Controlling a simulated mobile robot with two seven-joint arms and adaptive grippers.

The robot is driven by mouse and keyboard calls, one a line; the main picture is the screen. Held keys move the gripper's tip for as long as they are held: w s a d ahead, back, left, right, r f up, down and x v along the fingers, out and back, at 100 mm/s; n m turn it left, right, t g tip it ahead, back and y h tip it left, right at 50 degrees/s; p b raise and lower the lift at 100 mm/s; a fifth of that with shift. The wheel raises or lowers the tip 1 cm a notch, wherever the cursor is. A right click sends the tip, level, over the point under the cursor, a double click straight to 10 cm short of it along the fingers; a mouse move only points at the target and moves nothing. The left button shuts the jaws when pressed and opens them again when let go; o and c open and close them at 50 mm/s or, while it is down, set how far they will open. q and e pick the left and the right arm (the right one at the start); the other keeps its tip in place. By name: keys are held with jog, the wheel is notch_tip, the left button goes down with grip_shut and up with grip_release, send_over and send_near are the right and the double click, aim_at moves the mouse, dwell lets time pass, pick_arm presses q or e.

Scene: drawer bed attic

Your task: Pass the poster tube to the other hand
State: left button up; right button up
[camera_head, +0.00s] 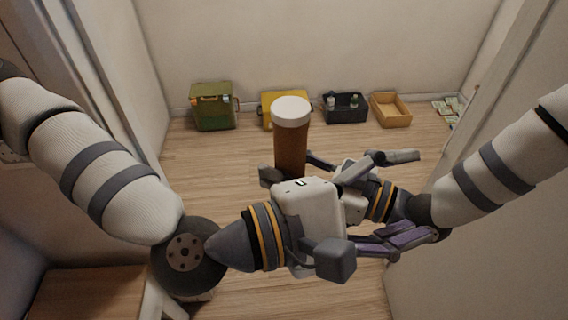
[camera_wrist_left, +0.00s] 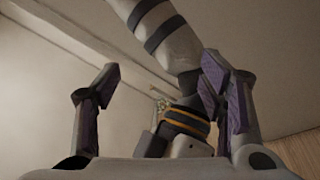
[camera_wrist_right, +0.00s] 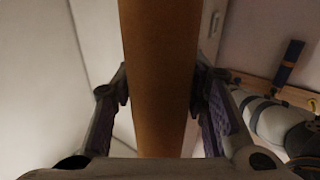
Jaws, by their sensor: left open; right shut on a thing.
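The poster tube (camera_head: 290,150) is brown with a white cap and stands upright in the middle of the head view. My right gripper (camera_head: 291,172) is shut on it, partly hidden behind the left gripper's body. In the right wrist view the tube (camera_wrist_right: 160,75) runs between the fingers (camera_wrist_right: 160,100), which touch its sides. My left gripper (camera_head: 425,196) is open and holds nothing. Its fingers point right, past the right gripper, on either side of the right wrist. The left wrist view shows my right arm between the spread fingers (camera_wrist_left: 160,85). The tube's lower end is hidden.
Along the back wall stand a green box (camera_head: 213,123), a yellow box (camera_head: 270,97), a dark crate (camera_head: 345,115) with bottles and a tan open box (camera_head: 391,118). Papers (camera_head: 448,108) lie at right. A wooden surface (camera_head: 80,295) is at lower left. Walls close both sides; the middle floor is clear.

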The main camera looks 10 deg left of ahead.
pick_arm(q)
jog(key=s+a+f+m+g+y, duration=0.2)
jog(key=s+a+f, duration=0.15)
jog(key=f, duration=0.45)
jog(key=s+a+f+m+g+y, duration=0.25)
jog(key=s+f, duration=0.25)
jog(key=f, duration=0.3)
jog(key=s+a+f+m+g+y, duration=0.2)
jog(key=s+a+f+y, duration=0.15)
jog(key=f, duration=0.55)
jog(key=s+a+f+m+g+y, duration=0.1)
jog(key=s+a+f+y, duration=0.1)
jog(key=a, duration=0.5)
jog(key=s+a+f+m+g+y, duration=0.1)
jog(key=s+a+f+m+y, duration=0.1)
jog(key=s+a, duration=0.3)
jog(key=s+a+f+m+g+y, duration=0.1)
jog(key=s+a+f+m+y, duration=0.1)
jog(key=a, duration=0.9)
notch_tip(320, 180, down, 3)
jog(key=shift+s+r+y, duration=0.15)
jog(key=shift+s+y, duration=0.6)
jog(key=shift+y, duration=0.15)
